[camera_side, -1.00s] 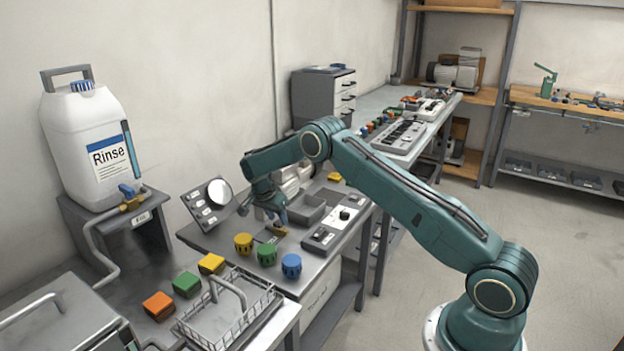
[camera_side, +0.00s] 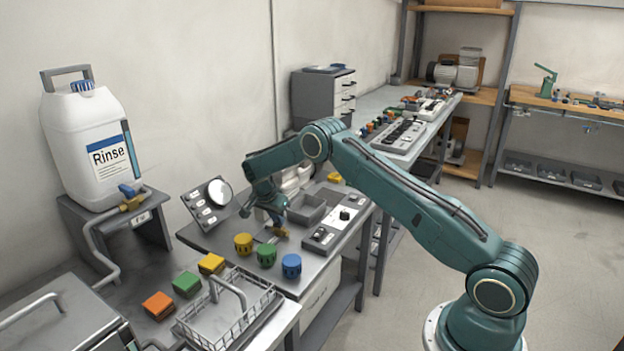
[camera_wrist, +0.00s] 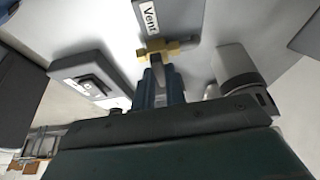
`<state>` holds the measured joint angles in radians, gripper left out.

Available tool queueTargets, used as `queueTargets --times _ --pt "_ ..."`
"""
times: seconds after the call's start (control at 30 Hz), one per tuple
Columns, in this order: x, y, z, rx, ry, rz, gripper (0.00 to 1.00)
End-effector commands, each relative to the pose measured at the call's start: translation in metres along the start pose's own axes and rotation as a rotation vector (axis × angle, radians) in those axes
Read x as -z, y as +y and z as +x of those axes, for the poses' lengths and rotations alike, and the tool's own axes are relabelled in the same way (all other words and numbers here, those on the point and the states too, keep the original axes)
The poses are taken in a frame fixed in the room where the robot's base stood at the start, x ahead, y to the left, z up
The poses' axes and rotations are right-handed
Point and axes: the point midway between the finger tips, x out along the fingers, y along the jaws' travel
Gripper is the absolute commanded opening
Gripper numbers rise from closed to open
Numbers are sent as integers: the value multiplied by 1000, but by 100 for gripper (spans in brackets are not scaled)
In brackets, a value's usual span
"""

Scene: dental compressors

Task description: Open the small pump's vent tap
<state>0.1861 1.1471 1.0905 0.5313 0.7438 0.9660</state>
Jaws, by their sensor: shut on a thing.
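The vent tap is a small brass fitting (camera_wrist: 158,49) beside a grey plate with a white "Vent" label (camera_wrist: 148,16) in the wrist view. Its brass also shows in the side view (camera_side: 280,232), on the bench just below my gripper. My gripper (camera_wrist: 165,80) points at the tap; its fingers are shut on the tap's handle, right behind the brass body. The fingers hide most of the handle, so I cannot tell its exact angle. My gripper (camera_side: 274,219) is low over the grey bench in the side view. I cannot make out the small pump clearly.
Yellow (camera_side: 243,243), green (camera_side: 267,254) and blue (camera_side: 291,265) knobs stand in front of the tap.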

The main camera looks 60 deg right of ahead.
Motion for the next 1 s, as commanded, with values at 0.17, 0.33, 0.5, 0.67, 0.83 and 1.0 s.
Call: queueTargets --times 0.17,0.33,0.5,0.67,0.83,1.0 --pt "0 1 0 21 1 -55 0" --pt "1 2 0 60 2 -147 0" --pt "1 4 0 112 1 -274 0" --pt "2 6 0 170 2 -411 0" --pt "4 7 0 232 2 -560 0" --pt "5 8 1 294 3 -709 0"
